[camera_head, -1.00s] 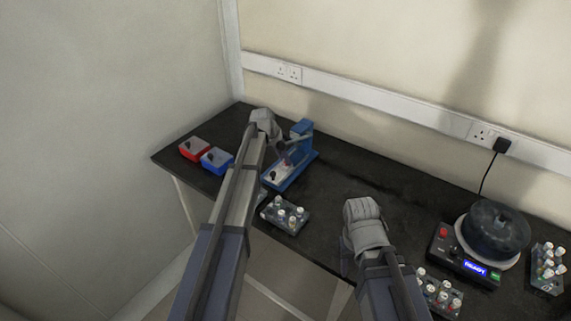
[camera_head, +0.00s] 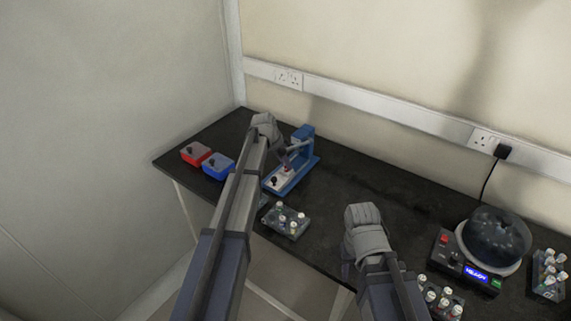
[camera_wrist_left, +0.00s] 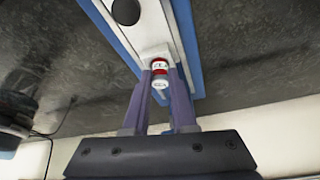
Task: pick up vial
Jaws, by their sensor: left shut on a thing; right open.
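A small vial (camera_wrist_left: 160,68) with a red band and white label shows between my left fingers in the left wrist view. My left gripper (camera_wrist_left: 160,78) is shut on it. In the head view, my left gripper (camera_head: 286,160) is at the blue stand (camera_head: 304,160) with the white plate, and a small red spot of the vial (camera_head: 287,168) shows under it. I cannot tell whether the vial still touches the plate. My right gripper (camera_head: 347,264) is open, near the table's front edge, its fingers mostly hidden by its own wrist.
A red box (camera_head: 196,154) and a blue box (camera_head: 217,166) stand at the left. A rack of vials (camera_head: 286,221) is in front of the stand. A round machine (camera_head: 495,240), another rack (camera_head: 440,297) and a third rack (camera_head: 548,274) are at the right. The table's back middle is clear.

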